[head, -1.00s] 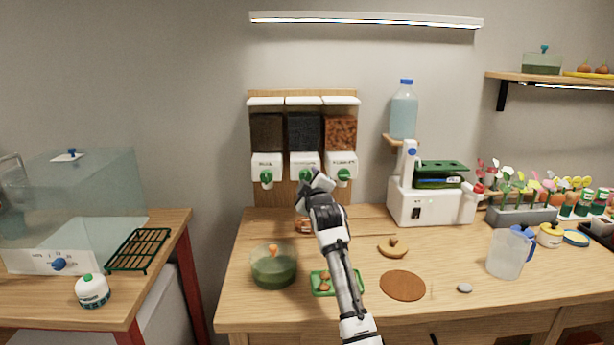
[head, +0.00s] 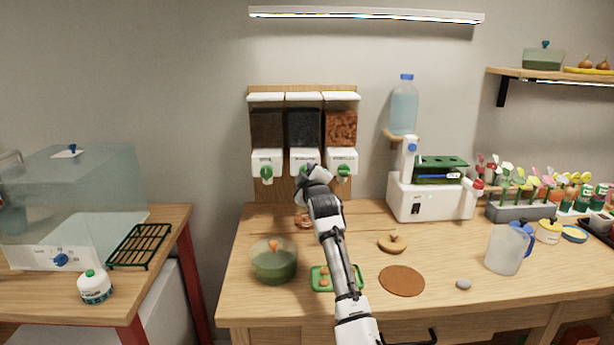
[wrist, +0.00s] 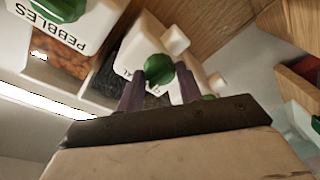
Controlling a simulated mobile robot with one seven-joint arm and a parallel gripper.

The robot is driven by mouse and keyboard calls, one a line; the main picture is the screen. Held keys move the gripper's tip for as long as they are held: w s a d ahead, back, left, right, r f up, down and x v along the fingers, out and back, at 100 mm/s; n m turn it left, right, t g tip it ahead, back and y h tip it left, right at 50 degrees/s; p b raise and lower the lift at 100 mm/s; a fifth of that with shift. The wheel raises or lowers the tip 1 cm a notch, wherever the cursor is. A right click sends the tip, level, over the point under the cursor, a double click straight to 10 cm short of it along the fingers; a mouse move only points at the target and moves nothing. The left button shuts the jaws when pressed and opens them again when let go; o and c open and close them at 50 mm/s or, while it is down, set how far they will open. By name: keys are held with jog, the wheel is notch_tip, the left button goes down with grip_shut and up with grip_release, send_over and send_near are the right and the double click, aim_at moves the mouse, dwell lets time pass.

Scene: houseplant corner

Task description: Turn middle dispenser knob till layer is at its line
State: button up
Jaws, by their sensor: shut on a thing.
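Three dispensers hang on a wooden board at the back wall. The middle one (head: 304,128) has a dark fill, between a brown-filled left one (head: 267,129) and a reddish-brown pebbles one (head: 341,128). My gripper (wrist: 160,73) is shut on the middle dispenser's green knob (wrist: 158,67), with one finger on each side. In the head view my wrist hides most of that knob. A glass bowl (head: 274,262) with a green lower part and an orange thing in it stands on the table, left of my arm. I cannot make out a fill line on it.
A green tray (head: 324,286) with small brown things lies beside my forearm. A brown round mat (head: 401,281), a clear jug (head: 505,252) and a white machine (head: 430,200) are to the right. The table's left back is mostly clear.

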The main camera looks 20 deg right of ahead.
jog(key=shift+f+m, duration=0.1)
jog(key=shift+m, duration=0.2)
jog(key=shift+a+f+m+t+h, duration=0.15)
jog(key=shift+m+h, duration=0.5)
jog(key=shift+m, duration=4)
jog(key=shift+d+r+m+t+h, duration=0.2)
jog(key=shift+m+h, duration=0.45)
jog(key=shift+m, duration=4)
jog(key=shift+f, duration=0.2)
jog(key=o, duration=1)
jog(key=shift+c, duration=0.2)
